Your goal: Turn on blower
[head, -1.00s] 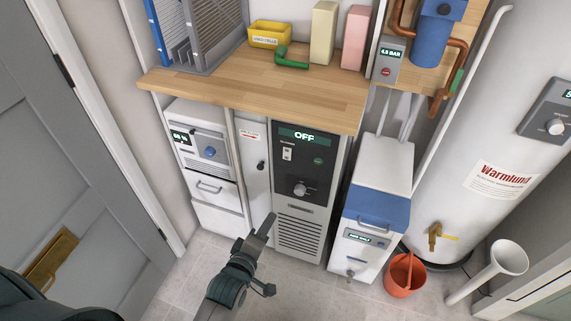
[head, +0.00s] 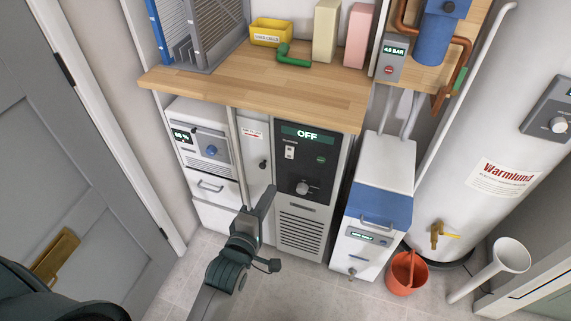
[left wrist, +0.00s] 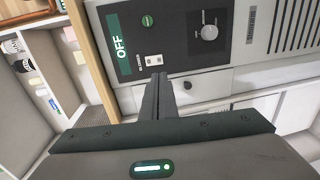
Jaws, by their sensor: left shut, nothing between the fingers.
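The blower unit (head: 303,225) is a grey cabinet with a dark panel under the wooden counter. Its display (head: 307,134) reads OFF. A small white switch (head: 289,152), a green button (head: 321,160) and a round knob (head: 302,188) are on the panel. In the left wrist view the OFF display (left wrist: 120,47), the switch (left wrist: 153,60), the green button (left wrist: 147,20) and the knob (left wrist: 209,32) show again. My left gripper (head: 268,190) is shut and empty, in front of the panel's lower left. In the left wrist view its tips point towards the switch; I cannot tell whether they touch. My right gripper is not in view.
A wooden counter (head: 250,92) overhangs the units. A narrow white door panel (head: 256,160) and a white drawer unit (head: 207,188) stand left. A blue-lidded box (head: 378,206), a red bucket (head: 405,274) and a water tank (head: 500,130) stand right.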

